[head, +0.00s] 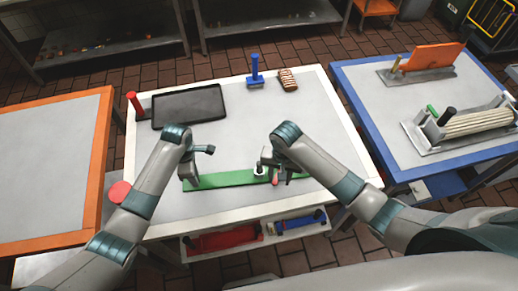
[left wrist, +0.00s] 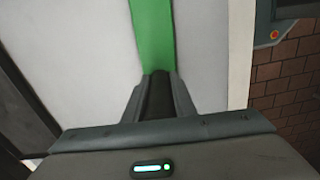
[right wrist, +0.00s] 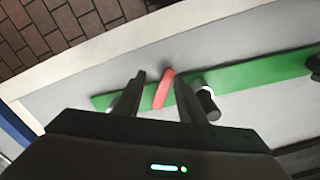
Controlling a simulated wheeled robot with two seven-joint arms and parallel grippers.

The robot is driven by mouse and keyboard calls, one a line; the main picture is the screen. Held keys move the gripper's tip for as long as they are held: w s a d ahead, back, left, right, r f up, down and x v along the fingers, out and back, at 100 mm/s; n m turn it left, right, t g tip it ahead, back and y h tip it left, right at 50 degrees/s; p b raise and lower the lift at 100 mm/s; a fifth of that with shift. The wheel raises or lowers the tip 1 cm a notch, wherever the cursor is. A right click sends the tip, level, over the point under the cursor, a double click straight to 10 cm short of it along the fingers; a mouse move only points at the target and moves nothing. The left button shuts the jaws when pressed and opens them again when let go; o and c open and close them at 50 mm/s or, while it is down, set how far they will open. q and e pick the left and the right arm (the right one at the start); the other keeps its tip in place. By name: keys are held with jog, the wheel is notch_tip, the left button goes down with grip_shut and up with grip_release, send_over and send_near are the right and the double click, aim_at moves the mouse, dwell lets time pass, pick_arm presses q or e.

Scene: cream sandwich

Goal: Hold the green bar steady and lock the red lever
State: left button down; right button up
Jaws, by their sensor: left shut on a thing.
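The green bar (head: 228,180) lies along the front part of the white-edged table. My left gripper (head: 188,183) is shut on the bar near its left end; the left wrist view shows the bar (left wrist: 152,35) running out from between the fingers. The small red lever (head: 275,180) is at the right part of the bar. In the right wrist view the red lever (right wrist: 164,89) shows between the fingers of my right gripper (right wrist: 158,80), which is open, with gaps on both sides. A white and black knob (right wrist: 206,98) stands on the bar beside the right finger.
A dark tray (head: 188,105), a red-handled tool (head: 135,104), a blue-handled tool (head: 255,70) and a brown ridged block (head: 288,79) are at the back of the table. A blue-edged table (head: 388,150) with a roller device stands right. An orange-edged table (head: 45,165) stands left.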

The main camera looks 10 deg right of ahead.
jog(key=n, duration=0.1)
jog(key=d+n, duration=0.1)
jog(key=n, duration=0.1)
jog(key=d+n, duration=0.1)
jog(key=shift+s+n, duration=0.3)
notch_tip(320, 180, up, 12)
jog(key=shift+w+a+f+m, duration=0.2)
jog(key=shift+w+a+m, duration=1)
jog(key=shift+m, duration=1.8)
jog(key=shift+w+a+f+m, duration=0.15)
jog(key=shift+w+a+m, duration=1)
jog(key=shift+m, duration=1.85)
jog(key=shift+w+a+f+m, duration=0.2)
jog(key=shift+w+a+m, duration=0.45)
jog(key=shift+a+m, duration=1.7)
jog(key=shift+d+m, duration=0.65)
jog(key=shift+d, duration=0.05)
jog(key=shift+c, duration=0.3)
